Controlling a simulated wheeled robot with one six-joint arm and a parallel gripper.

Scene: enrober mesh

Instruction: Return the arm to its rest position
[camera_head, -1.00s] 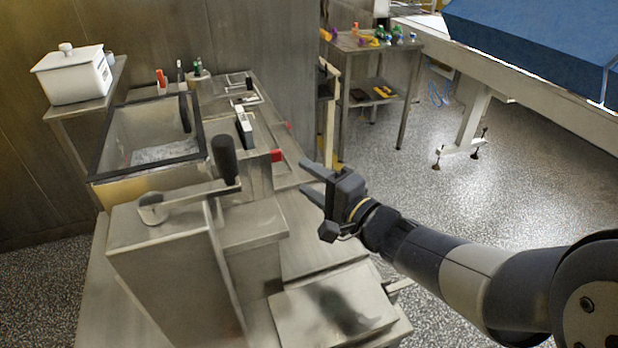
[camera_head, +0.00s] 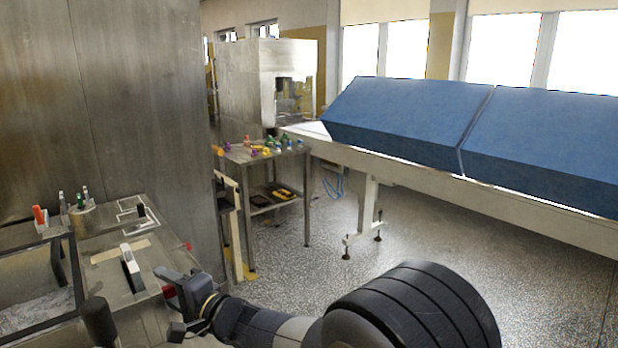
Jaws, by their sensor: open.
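My gripper (camera_head: 172,288) is at the lower left of the view, at the end of my arm, which reaches in from the bottom right. Its jaws are open and nothing is seen between them. It is above or beside the right edge of the steel machine (camera_head: 200,343), apart from the white-and-black block (camera_head: 131,268) on the machine's top. The lower part of the arm and most of the machine's front are cut off by the frame's bottom edge.
A black-rimmed basin (camera_head: 68,290) and a black handle knob (camera_head: 98,318) stand left of my gripper. A steel wall panel (camera_head: 140,100) rises behind. A small steel table (camera_head: 240,158) with coloured items and a blue-covered conveyor (camera_head: 405,115) stand beyond. Speckled floor (camera_head: 300,245) lies open between.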

